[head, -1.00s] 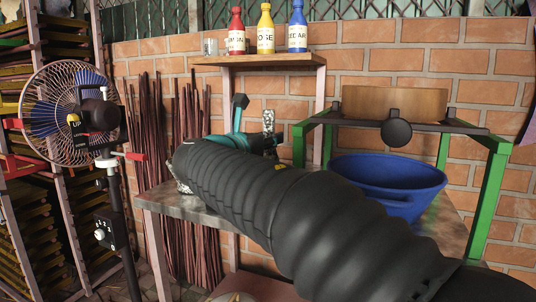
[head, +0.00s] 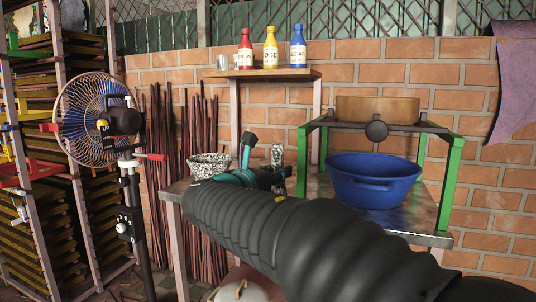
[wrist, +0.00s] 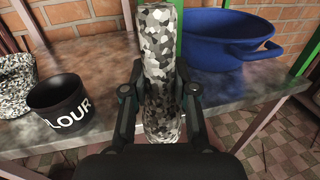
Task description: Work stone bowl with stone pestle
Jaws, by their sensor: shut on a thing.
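The stone pestle (wrist: 162,52), a thick speckled grey, black and white rod, stands roughly upright in my gripper (wrist: 161,95). The fingers are shut on it from both sides, and part of its lower end shows below them. In the head view the pestle's top (head: 277,154) shows past my gripper (head: 284,178). The stone bowl (head: 210,167), speckled the same way, stands on the table left of my gripper, its lower part hidden by my arm. It also shows cut off at the left edge of the wrist view (wrist: 14,90). The pestle is apart from the bowl.
A black cup with white lettering (wrist: 62,106) stands beside the bowl. A blue basin (head: 373,182) sits on the table (head: 418,236) to the right, under a green-legged stand (head: 453,182). A shelf (head: 268,75) holds bottles. A fan (head: 100,122) stands at left.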

